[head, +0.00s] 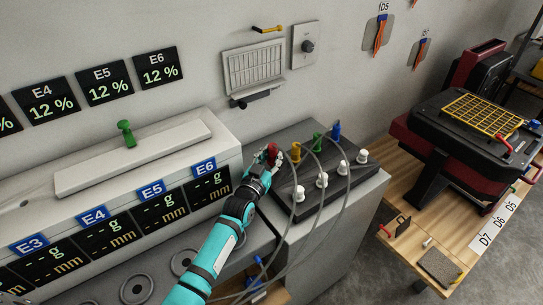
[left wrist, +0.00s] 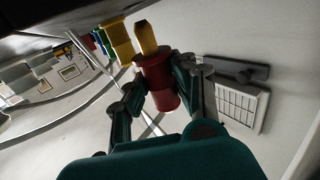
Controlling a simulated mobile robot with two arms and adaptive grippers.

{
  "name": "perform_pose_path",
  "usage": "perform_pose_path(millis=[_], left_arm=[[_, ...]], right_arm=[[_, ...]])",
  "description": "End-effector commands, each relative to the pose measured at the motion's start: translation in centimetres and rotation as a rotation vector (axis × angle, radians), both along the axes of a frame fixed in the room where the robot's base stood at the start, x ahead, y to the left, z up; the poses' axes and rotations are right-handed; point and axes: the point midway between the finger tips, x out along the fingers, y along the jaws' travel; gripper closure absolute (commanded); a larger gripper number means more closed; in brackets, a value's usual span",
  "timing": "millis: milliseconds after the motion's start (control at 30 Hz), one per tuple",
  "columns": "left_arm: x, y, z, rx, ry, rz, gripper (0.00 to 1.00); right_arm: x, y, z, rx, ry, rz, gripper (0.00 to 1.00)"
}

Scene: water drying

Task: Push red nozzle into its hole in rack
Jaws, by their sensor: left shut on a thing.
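The red nozzle (head: 271,151) is held upright, or nearly so, at the back left of the dark rack (head: 318,133). My left gripper (head: 262,166) is shut on it. In the left wrist view the red nozzle (left wrist: 157,82) sits between the two fingers of my left gripper (left wrist: 160,92). Its lower end and its hole are hidden in the head view, so I cannot tell how deep it sits. Yellow (head: 295,152), green (head: 317,142) and blue (head: 336,131) nozzles stand in a row to its right. My right gripper is not in view.
Several white knobs (head: 322,180) stand along the rack's front, with grey hoses looping over it. A grey machine with displays (head: 110,232) adjoins at the left. A wall vent (head: 254,68) is behind. A wooden table (head: 440,235) stands at the right.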

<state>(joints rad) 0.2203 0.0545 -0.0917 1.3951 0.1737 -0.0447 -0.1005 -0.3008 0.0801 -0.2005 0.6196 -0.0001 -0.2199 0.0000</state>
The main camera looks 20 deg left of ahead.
Motion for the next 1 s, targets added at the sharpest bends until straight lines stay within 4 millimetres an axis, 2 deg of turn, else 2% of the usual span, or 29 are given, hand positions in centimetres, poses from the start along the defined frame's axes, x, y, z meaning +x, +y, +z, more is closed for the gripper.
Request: perform_pose_path(millis=[367, 1000], left_arm=[[0.0, 0.0, -0.2, 0.0, 0.0, 0.0, 1.0], [0.0, 0.0, -1.8, 0.001, -0.001, 0.0, 1.0]], right_arm=[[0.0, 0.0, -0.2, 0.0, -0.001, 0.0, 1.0], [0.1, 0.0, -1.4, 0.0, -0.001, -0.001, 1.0]])
